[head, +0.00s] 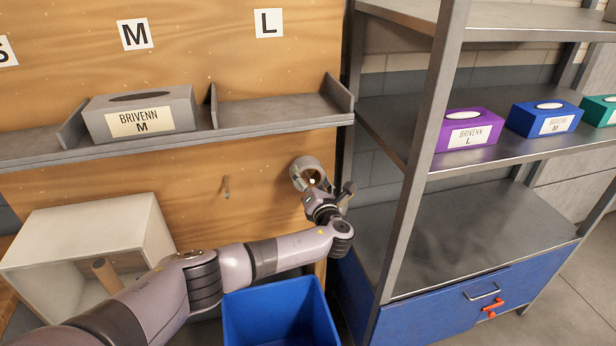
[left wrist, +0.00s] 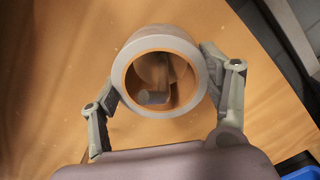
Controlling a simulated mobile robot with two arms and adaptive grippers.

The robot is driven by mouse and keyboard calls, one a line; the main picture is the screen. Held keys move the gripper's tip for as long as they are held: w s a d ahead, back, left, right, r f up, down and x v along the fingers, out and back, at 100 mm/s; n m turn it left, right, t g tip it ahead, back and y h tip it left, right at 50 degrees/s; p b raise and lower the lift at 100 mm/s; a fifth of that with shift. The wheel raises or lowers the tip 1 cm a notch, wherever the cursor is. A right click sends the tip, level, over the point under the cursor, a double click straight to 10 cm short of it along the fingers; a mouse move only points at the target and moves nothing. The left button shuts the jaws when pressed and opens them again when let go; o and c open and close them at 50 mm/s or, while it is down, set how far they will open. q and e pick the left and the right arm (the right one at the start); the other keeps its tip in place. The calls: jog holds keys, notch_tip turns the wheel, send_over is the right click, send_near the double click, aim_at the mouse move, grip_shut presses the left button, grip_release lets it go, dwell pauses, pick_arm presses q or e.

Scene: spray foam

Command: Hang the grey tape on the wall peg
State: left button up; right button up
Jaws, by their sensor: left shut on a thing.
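The grey tape (head: 297,174) is a ring with a brown inner core, held up in front of the wooden wall at its right side, below the shelf's L section. My left gripper (head: 324,192) is shut on it. In the left wrist view, the two fingers grip the tape (left wrist: 150,39) from opposite sides, with its hole facing the camera. A grey peg-like shape (left wrist: 155,97) shows through the hole; I cannot tell whether it passes into the ring. My right gripper is not in view.
A wall shelf (head: 265,112) with a grey BRIVENN M box (head: 150,110) runs above the tape. A metal rack (head: 425,140) stands close on the right. A blue bin (head: 280,312) and a white open box (head: 90,235) are below.

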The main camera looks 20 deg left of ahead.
pick_arm(q)
jog(key=shift+f+b, duration=0.75)
jog(key=shift+f, duration=0.65)
dwell(0.4)
jog(key=o, duration=1.4)
jog(key=shift+p+v, duration=4.4)
jog(key=shift+v, duration=1.1)
